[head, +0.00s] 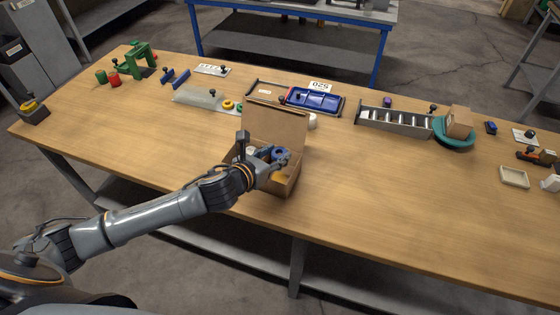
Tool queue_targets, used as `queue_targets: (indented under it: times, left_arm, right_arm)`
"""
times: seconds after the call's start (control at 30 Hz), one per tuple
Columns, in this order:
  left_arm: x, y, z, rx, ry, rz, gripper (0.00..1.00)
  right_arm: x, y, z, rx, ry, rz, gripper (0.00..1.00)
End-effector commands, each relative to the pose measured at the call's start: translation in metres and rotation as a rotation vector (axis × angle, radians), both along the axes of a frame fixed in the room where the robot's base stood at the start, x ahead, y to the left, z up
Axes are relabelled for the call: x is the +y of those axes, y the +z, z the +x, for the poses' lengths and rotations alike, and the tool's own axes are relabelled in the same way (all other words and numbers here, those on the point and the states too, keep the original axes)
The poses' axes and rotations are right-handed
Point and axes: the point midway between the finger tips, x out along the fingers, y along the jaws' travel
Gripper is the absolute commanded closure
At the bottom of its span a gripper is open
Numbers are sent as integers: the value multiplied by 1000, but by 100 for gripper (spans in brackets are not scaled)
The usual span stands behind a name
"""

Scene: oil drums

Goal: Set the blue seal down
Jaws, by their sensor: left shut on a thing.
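The blue seal (280,154) is a small blue ring. My left gripper (276,160) is shut on it, over the open cardboard box (284,187) near the table's front edge. The box's lid stands up at the back. Another small item, partly orange or yellow, shows low inside the box, mostly hidden by my gripper. I cannot tell whether the seal touches the box. My right gripper is not in view.
Behind the box lie a clear tray (197,97) with yellow and green rings and a blue case (314,99). A slotted rack (394,120) and a teal disc (453,133) bearing a small carton stand to the right. The wooden table (400,200) is clear right of the box.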

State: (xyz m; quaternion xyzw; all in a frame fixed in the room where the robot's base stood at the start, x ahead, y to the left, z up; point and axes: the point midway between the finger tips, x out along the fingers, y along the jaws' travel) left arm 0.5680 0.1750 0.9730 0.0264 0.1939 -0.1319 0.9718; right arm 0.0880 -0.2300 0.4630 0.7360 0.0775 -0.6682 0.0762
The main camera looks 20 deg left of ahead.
Motion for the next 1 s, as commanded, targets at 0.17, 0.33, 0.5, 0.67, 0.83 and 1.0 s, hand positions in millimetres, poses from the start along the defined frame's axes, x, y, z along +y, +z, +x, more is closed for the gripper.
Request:
queue_targets:
  times: [0.17, 0.33, 0.5, 0.67, 0.83, 1.0]
  left_arm:
    - [-3, -21, 18, -2, 2, -1, 77]
    - [-4, -29, 25, -2, 2, -1, 77]
    - [-6, -53, 27, 3, 2, -3, 78]
    - [-5, -63, 27, -1, 2, 0, 78]
    - [-5, -63, 27, -2, 1, 1, 78]
    - [-5, -67, 27, -1, 1, 1, 77]
  right_arm:
    - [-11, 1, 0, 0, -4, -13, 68]
    - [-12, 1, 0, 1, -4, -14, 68]
    - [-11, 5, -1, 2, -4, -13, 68]
    - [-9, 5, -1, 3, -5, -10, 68]
    - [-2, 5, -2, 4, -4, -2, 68]
    - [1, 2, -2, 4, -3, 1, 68]
